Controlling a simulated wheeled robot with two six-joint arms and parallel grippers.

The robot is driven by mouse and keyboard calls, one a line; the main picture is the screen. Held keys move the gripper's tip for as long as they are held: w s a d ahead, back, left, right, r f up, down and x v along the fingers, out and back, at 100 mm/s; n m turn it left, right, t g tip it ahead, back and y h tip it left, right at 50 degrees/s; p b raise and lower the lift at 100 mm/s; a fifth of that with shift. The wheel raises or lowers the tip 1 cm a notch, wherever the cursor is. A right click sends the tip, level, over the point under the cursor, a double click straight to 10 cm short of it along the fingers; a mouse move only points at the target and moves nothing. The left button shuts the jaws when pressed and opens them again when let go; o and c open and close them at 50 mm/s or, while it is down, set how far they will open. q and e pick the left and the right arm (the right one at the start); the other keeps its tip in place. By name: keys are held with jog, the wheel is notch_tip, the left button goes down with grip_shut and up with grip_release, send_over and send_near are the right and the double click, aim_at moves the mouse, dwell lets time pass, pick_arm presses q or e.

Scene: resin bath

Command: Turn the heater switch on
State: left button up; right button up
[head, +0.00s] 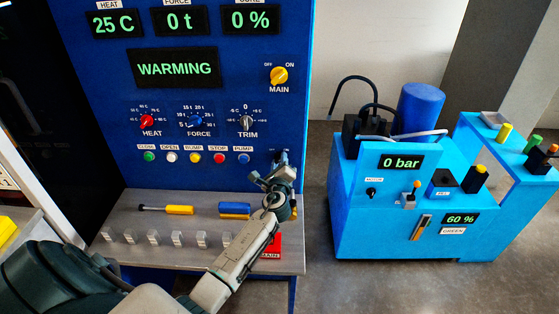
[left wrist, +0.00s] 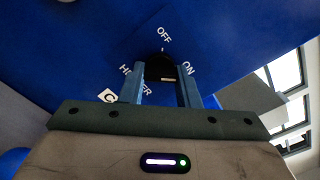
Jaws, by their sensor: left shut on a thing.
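The heater switch is a black knob (left wrist: 161,68) on the blue panel, with OFF and ON printed by it and a partly covered label that seems to read HEATER. My left gripper (left wrist: 161,84) is shut on the knob, one finger on each side. The panel's display (head: 174,68) reads WARMING, and the heat display (head: 115,22) reads 25 C. My right gripper is not in view.
The yellow MAIN switch (head: 279,75) is higher on the panel. Several push buttons (head: 195,157) are left of my gripper. A grey shelf (head: 125,258) below holds a yellow-handled tool (head: 180,210) and a blue-and-yellow item (head: 234,209). A light-blue pump unit (head: 350,215) stands at right.

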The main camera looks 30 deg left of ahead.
pick_arm(q)
jog(key=shift+f+m, duration=0.2)
jog(key=shift+m, duration=0.1)
dwell(0.4)
jog(key=o, duration=1)
jog(key=shift+r, duration=0.1)
jog(key=b+v, duration=0.2)
jog(key=v, duration=0.9)
jog(key=shift+d, duration=0.1)
